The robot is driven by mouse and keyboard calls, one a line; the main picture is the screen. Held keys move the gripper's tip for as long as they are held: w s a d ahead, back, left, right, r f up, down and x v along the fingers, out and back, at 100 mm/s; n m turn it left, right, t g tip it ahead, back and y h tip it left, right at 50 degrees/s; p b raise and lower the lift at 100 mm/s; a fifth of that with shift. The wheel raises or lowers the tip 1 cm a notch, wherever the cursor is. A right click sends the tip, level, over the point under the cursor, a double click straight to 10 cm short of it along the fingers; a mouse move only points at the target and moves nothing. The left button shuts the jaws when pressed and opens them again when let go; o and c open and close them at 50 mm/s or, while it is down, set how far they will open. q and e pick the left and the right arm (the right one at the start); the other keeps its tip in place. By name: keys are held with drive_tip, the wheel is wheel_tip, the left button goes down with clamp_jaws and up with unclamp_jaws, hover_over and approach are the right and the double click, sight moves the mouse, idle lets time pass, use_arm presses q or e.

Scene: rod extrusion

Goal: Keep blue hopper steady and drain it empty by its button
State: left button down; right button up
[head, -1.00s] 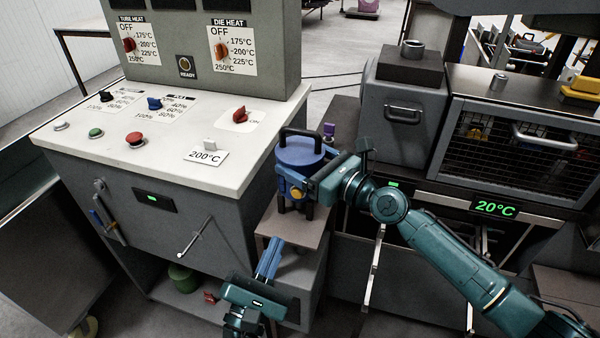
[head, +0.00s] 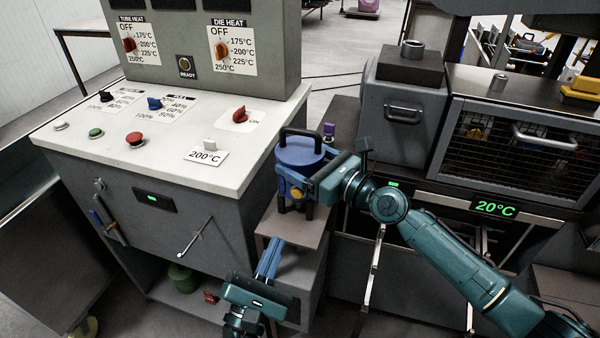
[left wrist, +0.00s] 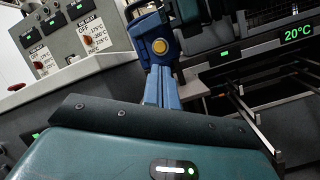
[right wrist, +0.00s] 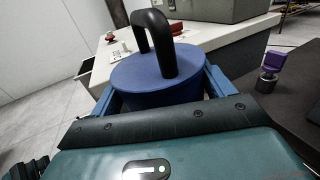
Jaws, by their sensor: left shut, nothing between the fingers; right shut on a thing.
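The blue hopper (head: 300,151) stands upright on a brown shelf (head: 298,229) beside the control cabinet. It has a black arched handle, also seen in the right wrist view on its blue lid (right wrist: 155,80). A round yellow button (head: 296,193) is on its lower front; it also shows in the left wrist view (left wrist: 160,46). My right gripper (head: 300,183) is shut on the hopper, its fingers on either side of the body. My left gripper (head: 270,258) is shut and empty, below and in front of the hopper, fingers pointing up towards it and apart from the button. The hopper's contents are hidden.
The control cabinet (head: 60,150) with knobs and buttons stands left of the hopper. A grey machine with a mesh guard (head: 520,140) and a 20°C display (head: 495,208) stands right. A purple-topped part (head: 329,131) is behind the hopper. A green container (head: 182,278) sits on the low shelf.

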use_arm(q)
drive_tip(key=shift+r, duration=0.1)
drive_tip(key=r+m+g+h, duration=0.1)
drive_tip(key=m+g+h, duration=0.1)
drive_tip(key=m+h, duration=0.2)
drive_tip(key=s+r+m+g+h, duration=0.1)
drive_tip(key=m+g+h, duration=0.2)
drive_tip(key=m, duration=0.7)
drive_tip(key=a+r+m+g+h, duration=0.1)
drive_tip(key=m+g+h, duration=0.2)
drive_tip(key=m, duration=0.5)
drive_tip(key=shift+s+r+h, duration=0.15)
drive_tip(key=shift+s+h, duration=0.15)
drive_tip(key=shift+h, duration=0.6)
drive_tip(key=shift+w, duration=0.1)
approach(300, 193)
drive_tip(key=shift+w+d+r, duration=0.2)
drive_tip(key=shift+d+r, duration=0.35)
drive_tip(key=shift+d, duration=0.2)
drive_tip(key=shift+w+d+r, duration=0.25)
drive_tip(key=shift+d+r, duration=0.25)
drive_tip(key=shift+d, duration=0.25)
drive_tip(key=shift+w+d+r, duration=0.2)
drive_tip(key=shift+d+r, duration=0.35)
drive_tip(key=shift+d, duration=0.2)
drive_tip(key=shift+w+d, duration=0.15)
drive_tip(key=shift+w, duration=0.25)
drive_tip(key=shift+w+d, duration=0.15)
drive_tip(key=shift+w, duration=0.45)
idle(1.1)
